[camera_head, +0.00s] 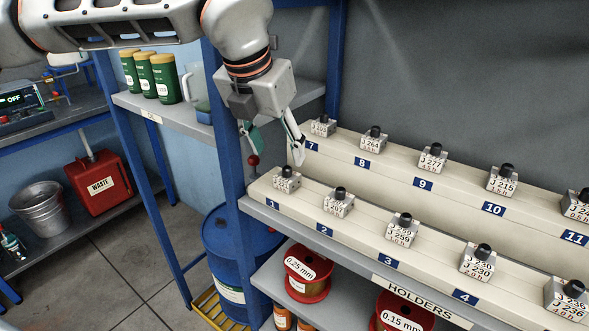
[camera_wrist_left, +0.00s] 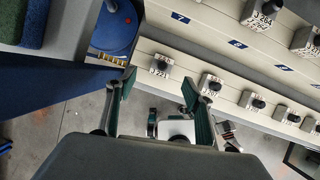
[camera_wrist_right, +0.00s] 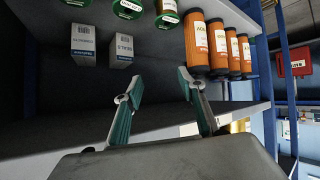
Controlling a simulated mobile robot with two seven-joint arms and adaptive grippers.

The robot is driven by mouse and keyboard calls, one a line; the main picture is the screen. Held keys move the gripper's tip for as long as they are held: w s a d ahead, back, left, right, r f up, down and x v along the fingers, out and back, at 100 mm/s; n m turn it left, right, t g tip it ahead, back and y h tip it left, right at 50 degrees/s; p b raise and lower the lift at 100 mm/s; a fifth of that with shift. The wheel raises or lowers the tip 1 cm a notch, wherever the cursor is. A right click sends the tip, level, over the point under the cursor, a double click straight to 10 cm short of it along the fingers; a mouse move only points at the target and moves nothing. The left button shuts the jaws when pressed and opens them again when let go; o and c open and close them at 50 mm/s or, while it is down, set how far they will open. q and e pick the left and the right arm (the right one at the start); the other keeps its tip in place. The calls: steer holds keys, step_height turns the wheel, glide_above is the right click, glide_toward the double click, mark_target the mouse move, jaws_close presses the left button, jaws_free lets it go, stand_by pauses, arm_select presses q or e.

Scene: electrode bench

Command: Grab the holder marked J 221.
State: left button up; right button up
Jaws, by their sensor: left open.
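The holder marked J 221 (camera_wrist_left: 160,66) is a small light metal block with a black knob, on the front step of a cream rack. In the head view, the holder at slot 1 (camera_head: 287,180) appears to be the same one; its print is too small to read surely. My left gripper (camera_wrist_left: 158,84) is open and empty, above the rack's left end. In the left wrist view the holder shows between and beyond its fingertips. In the head view the left gripper (camera_head: 276,148) hangs just above and behind slot 1. My right gripper (camera_wrist_right: 160,84) is open and empty, facing another shelf.
Similar holders stand along both rack steps, such as one at slot 2 (camera_head: 338,203) and one at slot 7 (camera_head: 322,126). A blue shelf post (camera_head: 225,140) rises left of the rack. Orange bottles (camera_wrist_right: 196,45) and white boxes (camera_wrist_right: 83,44) stand before my right gripper.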

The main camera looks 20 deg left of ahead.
mark_target(287, 168)
arm_select(q)
steer(key=shift+w+f, duration=0.5)
steer(key=shift+f, duration=0.15)
steer(key=shift+d+f, duration=0.15)
steer(key=shift+f, duration=0.45)
steer(key=x, duration=0.3)
steer(key=p+x, duration=0.1)
steer(key=shift+w+d+f, duration=0.1)
steer(key=shift+w+d, duration=0.15)
steer(key=shift+d, duration=0.05)
steer(key=shift+w+f, duration=0.15)
steer(key=shift+f, duration=0.2)
arm_select(e)
steer(key=shift+s+r, duration=0.3)
steer(key=shift+r, duration=0.05)
arm_select(q)
steer(key=c, duration=1.4)
steer(key=shift+r, duration=0.1)
jaws_close()
arm_select(e)
steer(key=shift+f, duration=0.1)
